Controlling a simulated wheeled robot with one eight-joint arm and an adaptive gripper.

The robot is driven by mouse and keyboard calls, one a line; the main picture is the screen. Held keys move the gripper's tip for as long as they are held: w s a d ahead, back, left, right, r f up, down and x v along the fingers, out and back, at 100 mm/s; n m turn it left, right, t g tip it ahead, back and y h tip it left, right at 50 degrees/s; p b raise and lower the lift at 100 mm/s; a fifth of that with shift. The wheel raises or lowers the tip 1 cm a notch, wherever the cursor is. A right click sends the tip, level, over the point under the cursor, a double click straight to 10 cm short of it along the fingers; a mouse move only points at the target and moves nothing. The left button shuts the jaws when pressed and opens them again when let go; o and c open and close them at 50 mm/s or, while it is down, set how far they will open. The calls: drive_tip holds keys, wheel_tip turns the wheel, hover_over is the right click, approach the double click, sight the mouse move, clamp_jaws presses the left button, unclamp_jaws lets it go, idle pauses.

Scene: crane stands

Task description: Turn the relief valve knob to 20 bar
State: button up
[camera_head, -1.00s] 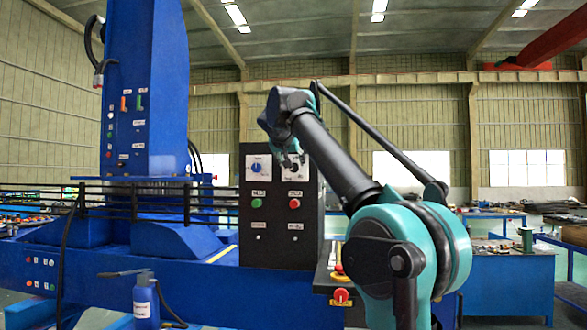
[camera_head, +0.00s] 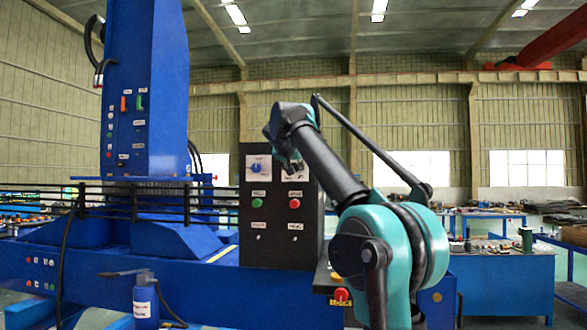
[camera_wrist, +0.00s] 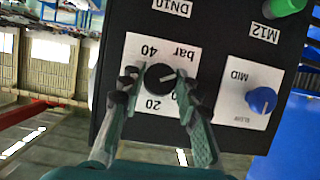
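The relief valve knob (camera_wrist: 160,77) is round and black with a white pointer mark on its right side in the wrist view. It sits on a white plate (camera_wrist: 138,52) that appears upside down, marked "bar", "40" and "20"; a further mark at the right is partly covered by a finger. The pointer is not at 20, which lies below the knob. My gripper (camera_wrist: 158,80) is open, one fingertip on each side of the knob, with small gaps visible. I cannot tell how deep the fingers reach. In the head view my gripper (camera_head: 291,164) covers most of the plate.
A blue knob (camera_wrist: 262,99) on its own white plate is right of the black knob in the wrist view. A green button (camera_wrist: 285,5) is at the top right. In the head view the black control box (camera_head: 270,225) also bears a red button (camera_head: 294,204).

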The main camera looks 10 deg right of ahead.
drive_tip(key=c, duration=0.3)
drive_tip(key=shift+f+n+t+h, duration=0.15)
drive_tip(key=shift+n+t+h, duration=0.9)
drive_tip(key=shift+n, duration=3.4)
drive_tip(key=shift+f+n+t+h, duration=0.15)
drive_tip(key=shift+n+t+h, duration=0.9)
drive_tip(key=shift+n, duration=3.45)
drive_tip(key=shift+f+n+t+h, duration=0.15)
drive_tip(key=shift+n+t+h, duration=0.9)
drive_tip(key=shift+n, duration=3.4)
drive_tip(key=shift+a+n, duration=0.1)
drive_tip(key=shift+n, duration=0.2)
